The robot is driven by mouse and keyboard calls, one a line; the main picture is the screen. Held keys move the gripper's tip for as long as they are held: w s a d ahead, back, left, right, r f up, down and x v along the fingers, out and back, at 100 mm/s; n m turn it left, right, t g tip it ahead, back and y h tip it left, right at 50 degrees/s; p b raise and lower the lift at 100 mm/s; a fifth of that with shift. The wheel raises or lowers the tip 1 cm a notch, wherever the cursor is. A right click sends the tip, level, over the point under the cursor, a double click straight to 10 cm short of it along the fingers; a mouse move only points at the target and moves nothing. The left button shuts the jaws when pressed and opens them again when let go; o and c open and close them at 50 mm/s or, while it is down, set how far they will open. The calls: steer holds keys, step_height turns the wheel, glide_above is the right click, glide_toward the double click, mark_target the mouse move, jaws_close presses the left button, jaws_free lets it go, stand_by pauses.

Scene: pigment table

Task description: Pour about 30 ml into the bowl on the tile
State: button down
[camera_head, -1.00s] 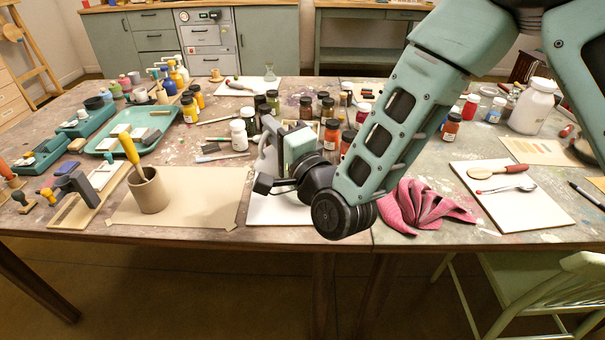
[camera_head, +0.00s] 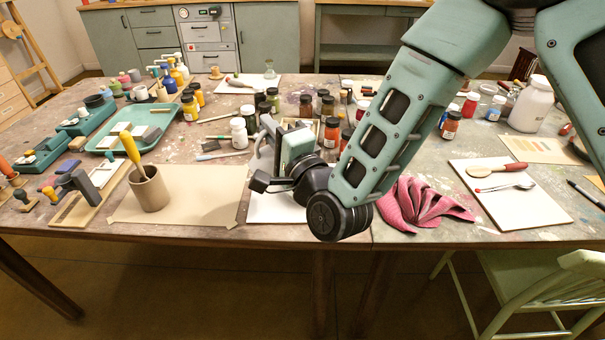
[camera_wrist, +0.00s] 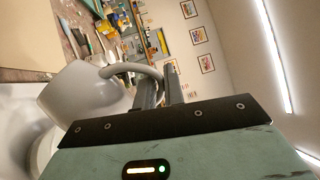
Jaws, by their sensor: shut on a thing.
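My gripper (camera_wrist: 160,86) is shut on the handle of a pale grey jug (camera_wrist: 85,98). In the wrist view the picture is rolled well over, and the jug's body lies left of the fingers. In the head view only part of the jug (camera_head: 262,152) shows left of my wrist; it appears tilted. A white tile (camera_head: 275,209) lies under my gripper. A pale rounded shape (camera_wrist: 42,152) below the jug in the wrist view may be the bowl. My arm hides the bowl in the head view. No stream of liquid can be made out.
A brown cup with a yellow-handled tool (camera_head: 150,190) stands on brown paper (camera_head: 200,200) left of the tile. Several pigment jars (camera_head: 331,132) stand behind my gripper. A crumpled red cloth (camera_head: 425,205) and a white board with a spoon (camera_head: 530,208) lie to the right.

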mark_target(252, 166)
steer(key=shift+s+a, duration=0.3)
steer(key=shift+a, duration=0.05)
steer(key=shift+s+a+m, duration=0.15)
steer(key=shift+m, duration=0.15)
steer(key=shift+f, duration=0.1)
stand_by(0.8)
steer(key=shift+a, duration=0.1)
steer(key=a+n, duration=0.1)
steer(key=s+n+b, duration=0.1)
steer(key=n, duration=0.1)
steer(key=a+n+g+y+b, duration=0.1)
steer(key=n, duration=0.1)
steer(key=shift+s+a+f, duration=0.25)
steer(key=shift+s+a, duration=0.05)
steer(key=shift+s+a+r+n+g+b, duration=0.1)
steer(key=shift+s+a+n+g+b, duration=0.15)
steer(key=shift+n, duration=0.5)
steer(key=shift+a+n+g+b, duration=0.1)
steer(key=shift+a+n, duration=0.2)
steer(key=shift+n, duration=0.45)
steer(key=shift+a, duration=0.1)
